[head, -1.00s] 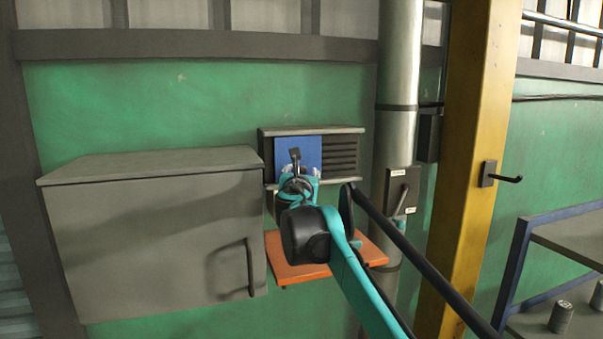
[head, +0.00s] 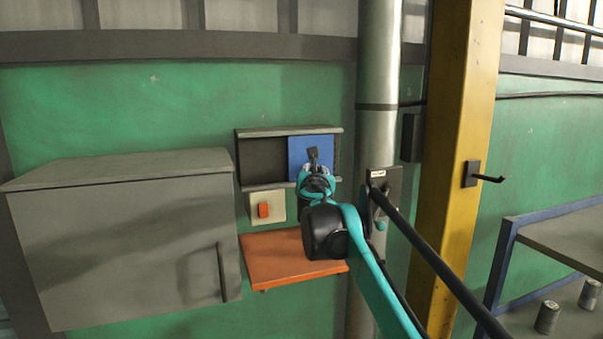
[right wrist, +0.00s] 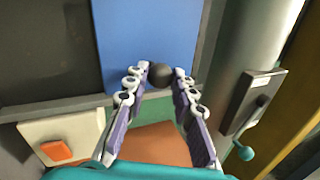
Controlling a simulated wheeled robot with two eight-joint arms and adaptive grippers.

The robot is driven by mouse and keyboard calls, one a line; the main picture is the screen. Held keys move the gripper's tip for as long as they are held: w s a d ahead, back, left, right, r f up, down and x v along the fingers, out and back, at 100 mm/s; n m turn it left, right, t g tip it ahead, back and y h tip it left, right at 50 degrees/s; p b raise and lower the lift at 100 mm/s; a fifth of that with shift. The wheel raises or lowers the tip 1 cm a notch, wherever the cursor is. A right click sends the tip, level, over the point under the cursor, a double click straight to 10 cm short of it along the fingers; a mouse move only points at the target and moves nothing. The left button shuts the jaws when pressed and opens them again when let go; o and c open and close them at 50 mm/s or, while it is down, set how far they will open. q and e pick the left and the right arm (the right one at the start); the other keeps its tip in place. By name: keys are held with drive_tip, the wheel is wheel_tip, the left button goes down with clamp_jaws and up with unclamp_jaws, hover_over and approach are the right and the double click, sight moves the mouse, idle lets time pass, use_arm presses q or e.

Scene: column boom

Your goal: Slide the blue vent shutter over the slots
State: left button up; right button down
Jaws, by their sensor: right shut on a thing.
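The blue vent shutter (head: 297,150) is a flat panel in the right half of the grey vent frame (head: 285,131). It also fills the upper middle of the right wrist view (right wrist: 145,28). The left half of the frame shows a plain dark recess (head: 262,160). The slots are hidden behind the shutter; at most a thin dark strip shows at its right edge. My right gripper (right wrist: 159,80) is shut on the shutter's round dark knob (right wrist: 160,74), low on the panel. In the head view my right gripper (head: 315,168) covers the panel's lower part. My left gripper is not in view.
Below the vent are a cream plate with an orange switch (head: 263,210) and an orange shelf (head: 285,262). A grey cabinet (head: 120,235) stands left. A metal pipe (head: 377,75), a lever box (head: 384,182) and a yellow column (head: 455,130) are close on the right.

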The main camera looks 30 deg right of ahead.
sight(327, 170)
drive_tip(key=shift+s+d+r, duration=0.1)
drive_tip(key=shift+d+r, duration=0.05)
drive_tip(key=shift+d, duration=0.3)
drive_tip(key=shift+s+d, duration=0.15)
drive_tip(key=shift+d, duration=0.65)
drive_tip(key=c, duration=1.3)
unclamp_jaws()
drive_tip(key=shift+d, duration=0.1)
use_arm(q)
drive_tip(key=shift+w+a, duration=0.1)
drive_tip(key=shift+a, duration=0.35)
use_arm(e)
drive_tip(key=shift+o, duration=0.2)
drive_tip(key=v, duration=1.2)
drive_tip(key=shift+s+d, duration=0.15)
drive_tip(key=shift+d, duration=0.1)
